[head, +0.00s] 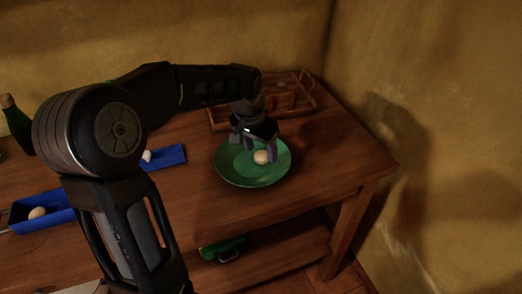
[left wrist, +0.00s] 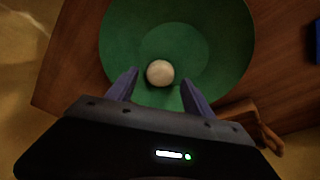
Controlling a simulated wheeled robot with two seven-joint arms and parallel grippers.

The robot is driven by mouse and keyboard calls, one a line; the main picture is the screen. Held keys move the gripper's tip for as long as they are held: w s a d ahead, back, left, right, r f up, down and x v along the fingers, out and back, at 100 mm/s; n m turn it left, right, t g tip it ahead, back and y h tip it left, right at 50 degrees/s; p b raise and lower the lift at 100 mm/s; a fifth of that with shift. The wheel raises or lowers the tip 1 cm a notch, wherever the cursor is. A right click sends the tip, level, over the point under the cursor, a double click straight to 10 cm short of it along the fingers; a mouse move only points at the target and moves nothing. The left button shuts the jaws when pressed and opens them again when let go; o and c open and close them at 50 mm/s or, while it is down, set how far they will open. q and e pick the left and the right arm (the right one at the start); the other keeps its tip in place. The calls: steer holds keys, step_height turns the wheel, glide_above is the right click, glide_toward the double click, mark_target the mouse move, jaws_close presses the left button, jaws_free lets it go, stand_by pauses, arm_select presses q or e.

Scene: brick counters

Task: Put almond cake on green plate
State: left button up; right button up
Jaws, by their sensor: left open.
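The green plate (head: 229,174) lies on the wooden table, and it also shows in the left wrist view (left wrist: 225,30). A small round pale thing, which I take to be the almond cake (head: 261,157), rests on the plate near its middle; it also shows in the left wrist view (left wrist: 160,73). My left gripper (head: 261,153) is over the plate, fingers pointing down. In the left wrist view its two fingers (left wrist: 160,80) are spread, with the cake just beyond and between their tips, apparently touching neither. My right gripper is not in view.
A wooden tray (head: 225,118) with small items stands behind the plate. Blue trays (head: 50,217) lie to the left, one with a round pale thing (head: 37,213). A dark green bottle (head: 14,122) stands at far left. The table's right end (head: 350,160) is clear.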

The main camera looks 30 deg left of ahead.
arm_select(q)
steer(key=v, duration=1.1)
steer(key=shift+s+r, duration=0.1)
stand_by(0.4)
